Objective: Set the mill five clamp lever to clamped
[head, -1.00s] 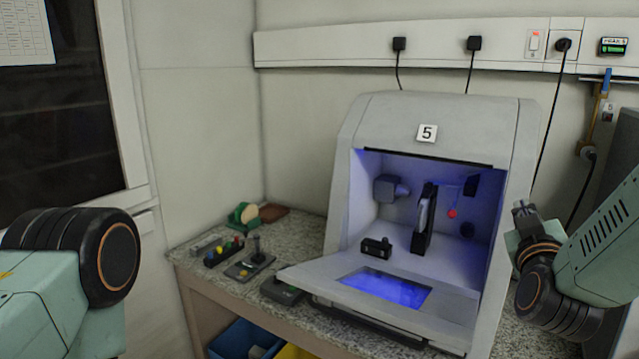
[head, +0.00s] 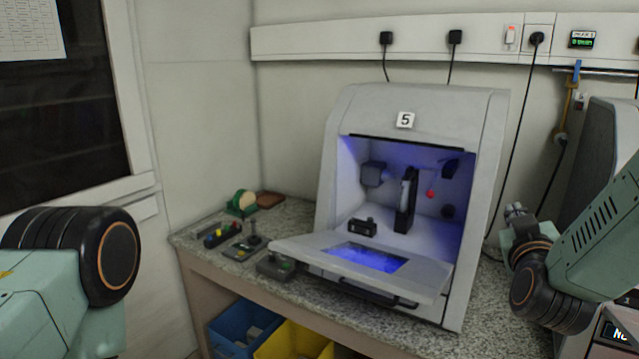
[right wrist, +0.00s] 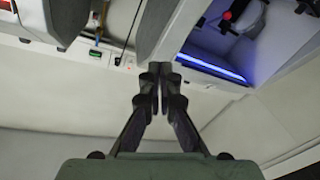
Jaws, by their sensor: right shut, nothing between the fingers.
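Mill five (head: 405,120) is a grey-white machine with a "5" plate, standing on the counter with its front door folded down and blue light inside. A thin lever with a red ball knob (head: 431,194) hangs inside its chamber, right of a dark upright part; the red knob also shows in the right wrist view (right wrist: 227,16). My right gripper (head: 515,210) is outside the mill, to the right of its opening and apart from it. In the right wrist view its fingers (right wrist: 154,72) are together with nothing between them. My left arm shows at the left edge; its gripper is out of view.
The folded-down door (head: 432,277) juts forward over the counter (head: 410,342). Small control boxes (head: 240,250) and a green tape dispenser (head: 241,204) lie left of the mill. Blue (head: 222,338) and yellow (head: 268,347) bins sit below. Another grey machine (head: 597,135) stands at right.

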